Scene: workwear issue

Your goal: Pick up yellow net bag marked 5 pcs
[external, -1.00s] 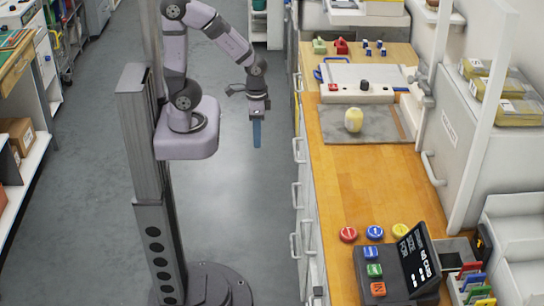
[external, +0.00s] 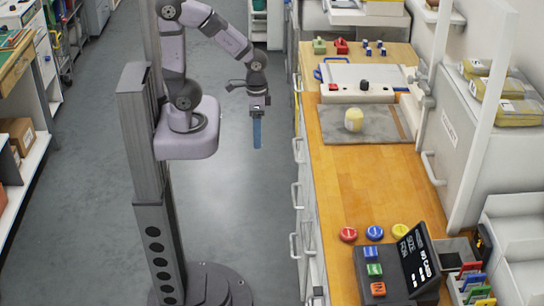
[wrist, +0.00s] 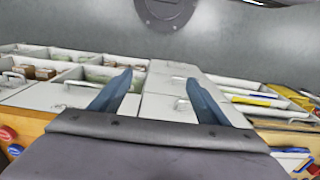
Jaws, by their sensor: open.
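A small rounded pale-yellow bundle (external: 354,122), probably the net bag, sits on the grey mat (external: 375,135) on the wooden counter. Its marking is too small to read, and I do not make it out in the wrist view. My gripper (external: 257,134) hangs pointing down over the aisle, left of the counter and well apart from the bundle. In the wrist view my gripper (wrist: 160,78) shows two blue fingers spread apart with nothing between them.
A white device (external: 358,84) stands behind the mat. Yellowish packs (external: 508,110) lie on the grey cabinet at right. Red, blue and yellow buttons (external: 374,233) and a black terminal (external: 418,258) are at the near end. The middle counter (external: 375,190) is clear.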

